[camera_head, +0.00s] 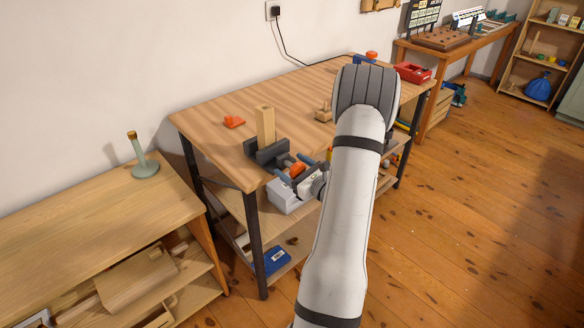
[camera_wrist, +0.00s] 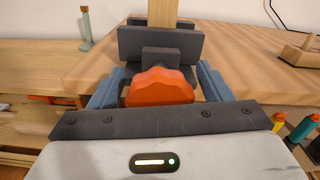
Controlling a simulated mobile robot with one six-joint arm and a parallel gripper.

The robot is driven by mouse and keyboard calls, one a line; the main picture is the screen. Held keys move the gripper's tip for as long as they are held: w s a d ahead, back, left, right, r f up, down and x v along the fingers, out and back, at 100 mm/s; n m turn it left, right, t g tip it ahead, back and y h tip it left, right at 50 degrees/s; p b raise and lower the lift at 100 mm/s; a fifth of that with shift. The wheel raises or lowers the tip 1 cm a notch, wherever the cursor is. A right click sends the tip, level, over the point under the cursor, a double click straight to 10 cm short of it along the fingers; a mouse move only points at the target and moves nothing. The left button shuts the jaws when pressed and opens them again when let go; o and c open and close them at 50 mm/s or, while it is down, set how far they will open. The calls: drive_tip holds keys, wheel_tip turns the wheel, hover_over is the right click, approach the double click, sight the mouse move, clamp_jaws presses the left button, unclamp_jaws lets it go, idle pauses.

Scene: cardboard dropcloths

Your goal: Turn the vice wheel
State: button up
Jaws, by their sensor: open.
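The vice (camera_head: 264,153) is dark grey and fixed at the near corner of the wooden workbench, with an upright wooden block (camera_head: 265,122) between its jaws. Its orange wheel (camera_wrist: 160,88) faces me in the wrist view, and a small part of the wheel (camera_head: 297,170) shows in the head view. My gripper (camera_wrist: 162,72) is open, with one blue-grey finger on each side of the wheel. A narrow gap seems to show beside the wheel; whether either finger touches it I cannot tell. The wheel's lower part is hidden behind my gripper body.
The workbench (camera_head: 210,125) holds an orange item (camera_head: 234,121), a wooden piece (camera_head: 323,112) and a red box (camera_head: 412,72). A low shelf unit (camera_head: 80,235) with a green-grey stand (camera_head: 144,167) is at left. Open wooden floor (camera_head: 470,230) lies at right.

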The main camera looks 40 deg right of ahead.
drive_tip(key=c, duration=1)
drive_tip(key=shift+o, duration=0.2)
drive_tip(key=shift+m, duration=0.3)
drive_tip(key=m+p, duration=0.2)
drive_tip(key=m, duration=0.1)
drive_tip(key=shift+r+m, duration=0.1)
drive_tip(key=shift+m, duration=0.3)
drive_tip(key=m+p, duration=0.1)
drive_tip(key=m, duration=0.2)
drive_tip(key=shift+d+m+p, duration=0.1)
drive_tip(key=shift+m+p, duration=0.2)
drive_tip(key=m+p, duration=0.2)
drive_tip(key=m, duration=0.1)
drive_tip(key=shift+m, duration=0.4)
drive_tip(key=m+p, duration=0.1)
drive_tip(key=m, duration=0.2)
drive_tip(key=shift+m+p, duration=0.3)
drive_tip(key=shift+p, duration=0.1)
drive_tip(key=m+p, duration=0.1)
drive_tip(key=m, duration=0.1)
drive_tip(key=m+p, duration=0.1)
drive_tip(key=m, duration=0.1)
drive_tip(key=m+p, duration=0.1)
drive_tip(key=m, duration=0.1)
drive_tip(key=shift+d+f, duration=0.1)
drive_tip(key=shift+f, duration=0.15)
drive_tip(key=shift+m, duration=0.3)
